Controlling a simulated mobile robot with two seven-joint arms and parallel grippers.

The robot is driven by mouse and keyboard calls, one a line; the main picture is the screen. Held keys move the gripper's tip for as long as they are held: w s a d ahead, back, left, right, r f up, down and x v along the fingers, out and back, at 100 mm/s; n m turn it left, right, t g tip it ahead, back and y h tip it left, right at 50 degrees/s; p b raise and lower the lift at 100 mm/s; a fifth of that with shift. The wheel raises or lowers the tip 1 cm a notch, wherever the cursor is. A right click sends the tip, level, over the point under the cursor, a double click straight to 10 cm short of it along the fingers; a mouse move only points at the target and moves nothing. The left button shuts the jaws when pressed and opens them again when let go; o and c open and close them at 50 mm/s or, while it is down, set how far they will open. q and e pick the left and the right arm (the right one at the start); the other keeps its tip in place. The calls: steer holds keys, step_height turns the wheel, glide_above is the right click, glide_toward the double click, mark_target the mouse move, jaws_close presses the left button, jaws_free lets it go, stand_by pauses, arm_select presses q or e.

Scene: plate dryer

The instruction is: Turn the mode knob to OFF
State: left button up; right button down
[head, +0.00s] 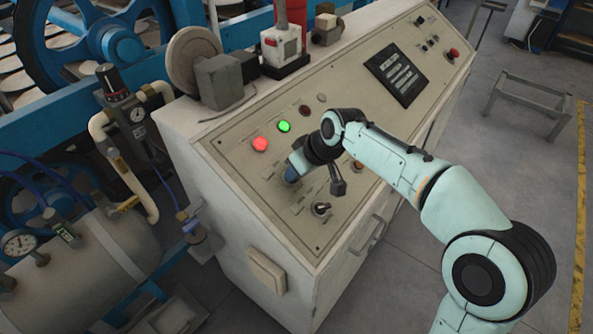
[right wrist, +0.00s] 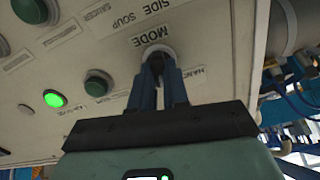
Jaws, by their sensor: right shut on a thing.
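The mode knob (right wrist: 157,57) is a dark knob with a pale ring, under the upside-down "MODE" label in the right wrist view. My right gripper (right wrist: 158,78) is shut on it, with a blue finger on each side. In the head view my right gripper (head: 291,172) reaches down to the left part of the sloped panel and hides the knob there. The fingers cover part of the knob, so I cannot tell which position it points to. My left gripper is not in view.
The sloped control panel (head: 232,148) carries a lit red lamp (head: 260,144), a lit green lamp (head: 284,126) and another black knob (head: 320,208) near the gripper. A dark display (head: 398,74) is farther right. A motor (head: 218,82) and a red-and-white device (head: 283,45) stand behind the panel.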

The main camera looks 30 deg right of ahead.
steer(key=shift+n, duration=0.9)
steer(key=c, duration=1.1)
jaws_free()
steer(key=p+v, duration=0.1)
steer(key=v, duration=1.2)
steer(key=shift+s+r, duration=0.1)
steer(key=shift+r, duration=0.15)
